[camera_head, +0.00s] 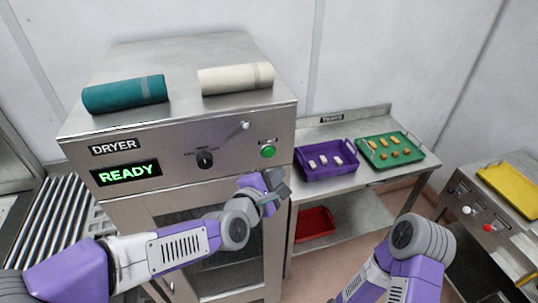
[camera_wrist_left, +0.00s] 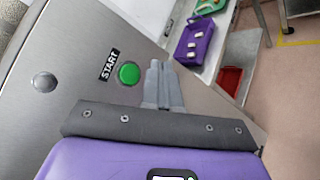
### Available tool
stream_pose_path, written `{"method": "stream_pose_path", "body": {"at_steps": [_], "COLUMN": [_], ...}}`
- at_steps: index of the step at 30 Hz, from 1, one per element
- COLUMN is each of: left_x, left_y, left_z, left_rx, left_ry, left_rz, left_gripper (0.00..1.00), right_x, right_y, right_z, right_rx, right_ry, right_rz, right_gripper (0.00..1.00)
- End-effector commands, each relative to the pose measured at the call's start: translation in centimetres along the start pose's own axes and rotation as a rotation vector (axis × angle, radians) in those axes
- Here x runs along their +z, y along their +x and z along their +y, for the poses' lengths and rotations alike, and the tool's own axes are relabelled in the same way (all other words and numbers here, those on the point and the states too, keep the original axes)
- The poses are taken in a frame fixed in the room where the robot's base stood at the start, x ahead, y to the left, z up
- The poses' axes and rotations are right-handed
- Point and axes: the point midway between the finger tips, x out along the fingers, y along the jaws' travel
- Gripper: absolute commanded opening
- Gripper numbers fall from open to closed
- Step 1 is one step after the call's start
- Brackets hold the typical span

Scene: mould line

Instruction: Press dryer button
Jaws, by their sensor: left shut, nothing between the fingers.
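The dryer (camera_head: 230,132) is a steel cabinet with a sloped front panel. Its display (camera_head: 127,173) reads READY in green. The green start button (camera_head: 268,151) sits at the panel's right end, and it also shows in the left wrist view (camera_wrist_left: 129,73) beside its START label (camera_wrist_left: 109,64). My left gripper (camera_head: 268,206) is shut and empty, below the button in the head view. In the left wrist view its closed fingertips (camera_wrist_left: 157,66) are just right of the button, with a gap between them in the picture. My right arm shows at the lower right, but its gripper is out of view.
A teal roll (camera_head: 125,94) and a cream roll (camera_head: 236,79) lie on the dryer top. A side table holds a purple tray (camera_head: 326,175) and a green tray (camera_head: 411,158) with small pieces. A red tray (camera_head: 315,224) is on the lower shelf.

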Motion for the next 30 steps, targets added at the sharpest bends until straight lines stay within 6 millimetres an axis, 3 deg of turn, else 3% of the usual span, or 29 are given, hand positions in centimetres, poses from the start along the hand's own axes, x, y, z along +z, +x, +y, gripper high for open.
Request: {"method": "stream_pose_path", "body": {"at_steps": [10, 30], "left_x": [-2.1, -2.2], "left_y": [2.7, 3.0], "left_z": [1.8, 2.2], "left_rx": [0.001, 0.000], "left_ry": [0.001, 0.002], "left_rz": [0.001, 0.001], "left_gripper": [0.00, 0.00], "right_x": [-0.1, -0.1], "right_y": [1.9, 2.0], "right_z": [0.7, 0.8], "right_rx": [0.000, 0.000], "right_ry": [0.000, 0.000], "right_rz": [0.000, 0.000], "right_gripper": [0.66, 0.66]}}
